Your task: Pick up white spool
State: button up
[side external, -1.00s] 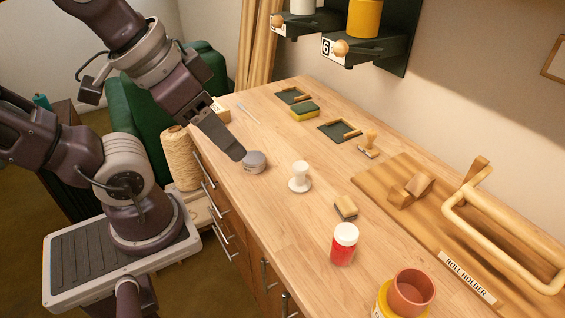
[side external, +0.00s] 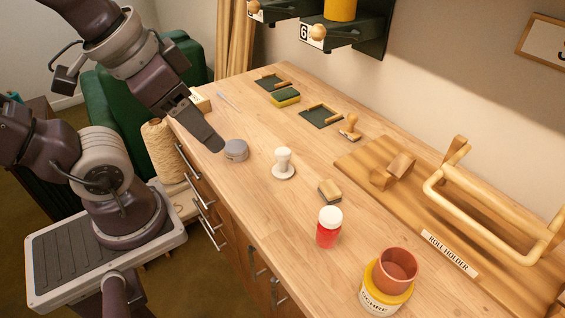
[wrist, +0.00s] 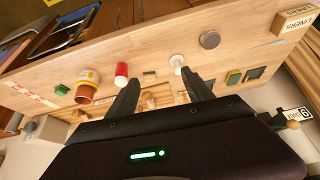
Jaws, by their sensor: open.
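The white spool (side external: 283,163) stands upright on the wooden worktop, near its middle, with a wide round base. It also shows in the wrist view (wrist: 178,63), seen from above beyond my fingertips. My gripper (side external: 217,145) hangs over the left edge of the worktop, left of the spool and apart from it, close to a grey round tin (side external: 236,150). In the wrist view my gripper (wrist: 160,78) has its two dark fingers spread with nothing held between them. The spool lies near the right finger's tip in that view.
A small brush block (side external: 329,191), a red jar with white lid (side external: 329,228) and a terracotta cup on a yellow tin (side external: 397,267) stand nearer the camera. A roll holder board (side external: 350,163) lies at right. Worktop around the spool is bare.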

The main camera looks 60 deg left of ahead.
notch_tip(320, 180, down, 4)
jog(key=a+m+g+y, duration=0.2)
jog(key=a+m+g, duration=0.1)
jog(key=m, duration=0.1)
jog(key=m+t+y, duration=0.6)
jog(key=m+y, duration=0.3)
jog(key=m, duration=1.2)
send_near(283, 157)
jog(key=x, duration=0.4)
jog(key=shift+a+r, duration=0.3)
jog(key=shift+a, duration=0.2)
jog(key=shift+w+a+f, duration=0.15)
jog(key=shift+w+f, duration=0.05)
jog(key=shift+f, duration=0.05)
jog(key=x, duration=0.6)
jog(key=shift+w+f, duration=0.25)
jog(key=shift+f, duration=0.1)
grip_shut()
